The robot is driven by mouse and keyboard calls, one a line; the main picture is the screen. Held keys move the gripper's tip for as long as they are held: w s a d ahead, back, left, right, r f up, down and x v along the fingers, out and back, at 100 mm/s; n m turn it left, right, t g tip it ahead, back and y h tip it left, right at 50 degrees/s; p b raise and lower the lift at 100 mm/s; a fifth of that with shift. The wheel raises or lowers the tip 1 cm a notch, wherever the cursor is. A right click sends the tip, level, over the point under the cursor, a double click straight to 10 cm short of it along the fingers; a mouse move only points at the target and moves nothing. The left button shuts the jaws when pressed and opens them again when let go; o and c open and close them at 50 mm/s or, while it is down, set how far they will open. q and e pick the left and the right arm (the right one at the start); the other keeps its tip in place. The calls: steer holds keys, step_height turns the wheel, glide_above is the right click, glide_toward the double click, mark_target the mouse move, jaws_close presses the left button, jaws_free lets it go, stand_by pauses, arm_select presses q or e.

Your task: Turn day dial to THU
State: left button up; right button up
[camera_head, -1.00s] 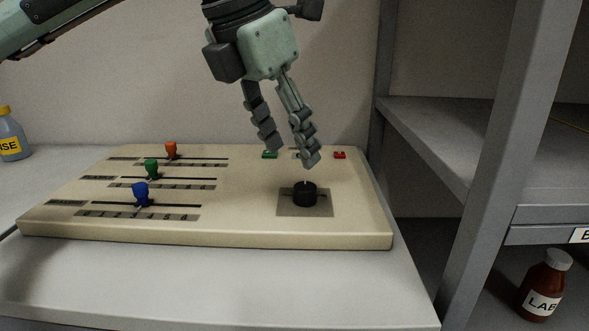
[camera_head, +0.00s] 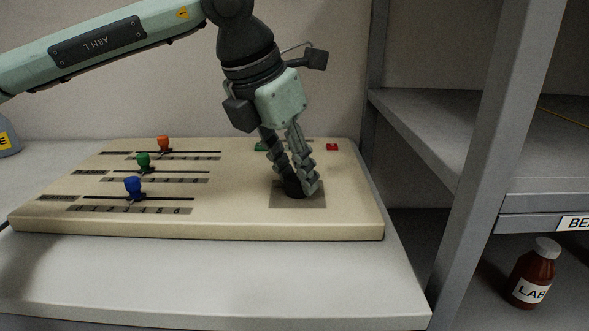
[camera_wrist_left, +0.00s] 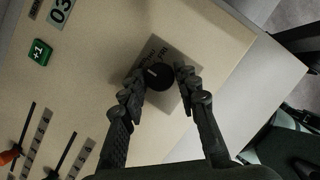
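The day dial is a round black knob (camera_head: 293,187) on a grey label plate (camera_head: 284,203) at the right of the beige panel. My left gripper (camera_head: 296,190) points down at it, with one finger on each side of the knob. In the left wrist view the knob (camera_wrist_left: 160,77) sits between the fingertips of my left gripper (camera_wrist_left: 160,88). The fingers are parted and look close to the knob; I cannot tell whether they touch it. A pale pointer mark shows on the knob. Small day lettering on the plate is partly hidden, and one label looks like FRI. My right gripper is not in view.
The beige panel (camera_head: 230,220) also carries orange (camera_head: 163,143), green (camera_head: 143,160) and blue (camera_head: 133,186) sliders, a green button (camera_wrist_left: 40,52) and a red button (camera_head: 332,147). A grey shelf upright (camera_head: 490,150) stands to the right. A brown bottle (camera_head: 533,274) is on the lower shelf.

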arm_select(q)
jaws_close()
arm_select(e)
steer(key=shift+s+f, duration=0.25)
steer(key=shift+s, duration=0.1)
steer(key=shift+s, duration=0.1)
arm_select(q)
steer(key=shift+m+b, duration=0.35)
steer(key=shift+m, duration=0.35)
steer(key=shift+w+m+g+h, duration=0.1)
steer(key=shift+m+g+h, duration=0.4)
steer(key=shift+m, duration=0.5)
steer(key=shift+m+g, duration=0.4)
steer(key=shift+m, duration=0.8)
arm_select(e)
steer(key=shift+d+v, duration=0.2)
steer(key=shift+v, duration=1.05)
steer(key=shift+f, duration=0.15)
